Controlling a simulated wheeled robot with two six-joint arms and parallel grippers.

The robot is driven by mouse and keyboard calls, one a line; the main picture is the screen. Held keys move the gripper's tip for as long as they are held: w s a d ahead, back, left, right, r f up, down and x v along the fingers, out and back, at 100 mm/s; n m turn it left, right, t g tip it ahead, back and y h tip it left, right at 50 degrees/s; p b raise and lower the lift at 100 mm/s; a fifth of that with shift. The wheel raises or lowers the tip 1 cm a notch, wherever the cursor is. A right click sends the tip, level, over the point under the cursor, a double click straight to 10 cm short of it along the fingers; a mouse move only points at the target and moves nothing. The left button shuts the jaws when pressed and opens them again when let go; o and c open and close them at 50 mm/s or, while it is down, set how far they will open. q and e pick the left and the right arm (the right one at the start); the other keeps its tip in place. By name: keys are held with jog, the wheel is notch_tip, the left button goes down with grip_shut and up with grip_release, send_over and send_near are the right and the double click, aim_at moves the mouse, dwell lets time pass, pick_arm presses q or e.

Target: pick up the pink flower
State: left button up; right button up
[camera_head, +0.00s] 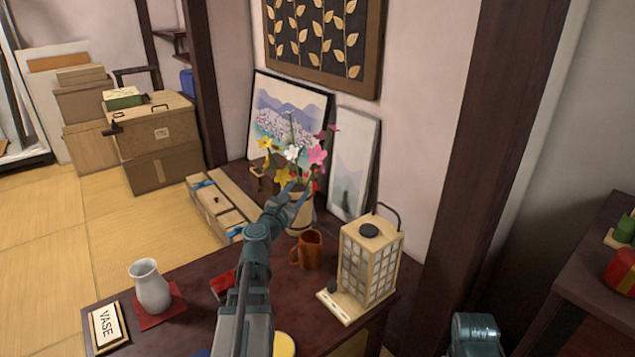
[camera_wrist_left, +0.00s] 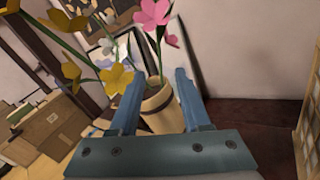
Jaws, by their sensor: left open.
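The pink flower (camera_head: 317,154) stands among yellow, white and red flowers in a tan pot (camera_head: 300,216) with a dark band, at the table's far end. In the left wrist view the pink flower (camera_wrist_left: 153,13) is at the top, and its green stem runs down toward the pot (camera_wrist_left: 160,108). My left gripper (camera_head: 296,191) is in front of the pot, below the bloom. In the left wrist view its open fingers (camera_wrist_left: 158,82) appear on either side of the stem and pot. I cannot tell whether they touch the stem. My right gripper's jaws do not show.
An orange mug (camera_head: 308,249) and a lantern (camera_head: 368,262) stand right of my left arm. A white vase (camera_head: 151,287) on a red mat and a VASE sign (camera_head: 104,325) are at left. A wooden box (camera_head: 218,203) lies behind. Framed pictures (camera_head: 290,108) lean on the wall.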

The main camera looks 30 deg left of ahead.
aim_at(313, 170)
pick_arm(q)
jog(key=w+a, duration=0.1)
jog(key=w, duration=0.7)
jog(key=shift+w+a, duration=0.15)
jog(key=shift+w, duration=0.1)
jog(key=w, duration=0.2)
jog(key=w+a, duration=0.1)
jog(key=w, duration=0.2)
jog(key=shift+w+r, duration=0.1)
grip_shut()
